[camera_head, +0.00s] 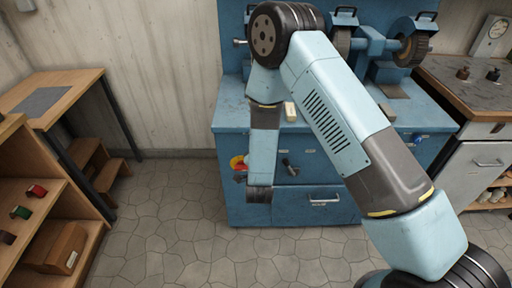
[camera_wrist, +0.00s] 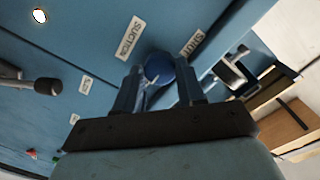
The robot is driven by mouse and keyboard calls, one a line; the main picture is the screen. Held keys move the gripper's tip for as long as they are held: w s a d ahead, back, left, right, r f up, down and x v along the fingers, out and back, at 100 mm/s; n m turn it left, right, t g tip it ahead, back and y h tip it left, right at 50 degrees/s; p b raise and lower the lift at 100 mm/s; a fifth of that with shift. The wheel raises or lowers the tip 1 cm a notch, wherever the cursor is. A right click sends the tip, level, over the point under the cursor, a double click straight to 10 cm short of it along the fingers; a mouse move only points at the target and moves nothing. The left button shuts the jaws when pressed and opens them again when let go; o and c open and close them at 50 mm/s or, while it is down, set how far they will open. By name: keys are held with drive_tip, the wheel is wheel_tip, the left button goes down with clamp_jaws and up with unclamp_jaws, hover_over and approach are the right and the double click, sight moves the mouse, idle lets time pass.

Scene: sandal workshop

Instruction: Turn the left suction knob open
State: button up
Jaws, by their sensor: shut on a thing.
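In the wrist view, my gripper (camera_wrist: 160,82) has its two dark fingers on either side of a round blue knob (camera_wrist: 159,66) and is shut on it. The knob sits at a blue cabinet face, beside a label reading SUCTION (camera_wrist: 130,38) and another reading SHUT (camera_wrist: 193,42). The knob's turn angle is hard to judge. In the head view, my arm reaches down in front of the blue cabinet (camera_head: 340,170). My fingers and the held knob are hidden there behind my arm.
A dark lever (camera_head: 289,166) and a red and yellow button (camera_head: 238,163) are on the cabinet front. A drawer handle (camera_head: 323,200) is lower down. Grinding wheels (camera_head: 411,50) stand above. Wooden shelves (camera_head: 50,205) stand left; the floor between is clear.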

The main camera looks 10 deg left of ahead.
drive_tip(key=shift+d, duration=0.1)
drive_tip(key=o, duration=1.1)
drive_tip(key=shift+c, duration=0.2)
drive_tip(key=shift+s, duration=0.1)
drive_tip(key=v, duration=1.3)
drive_tip(key=shift+s, duration=0.25)
drive_tip(key=shift+f, duration=0.1)
